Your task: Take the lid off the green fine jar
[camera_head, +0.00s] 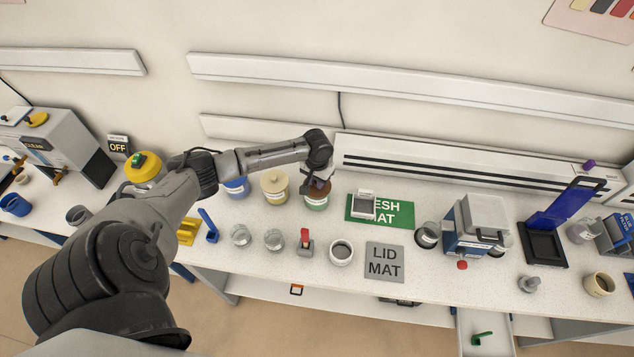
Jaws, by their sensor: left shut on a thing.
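The green fine jar (316,202) stands at the back of the bench, with a greenish band low on its body. Its brownish lid (321,188) shows at the top, partly hidden by my left gripper (314,180). My left gripper points down from above and is shut on the lid. I cannot tell whether the lid is still seated on the jar or slightly raised. The grey lid mat (385,270) lies bare toward the front of the bench. My right gripper is out of view.
A cream-lidded jar (275,186) and a blue jar (237,187) stand close to the left. The green mat (396,216) with a small device (364,204) lies to the right. Glass cups and a white cup (341,251) stand in front. A grey machine (482,222) stands further right.

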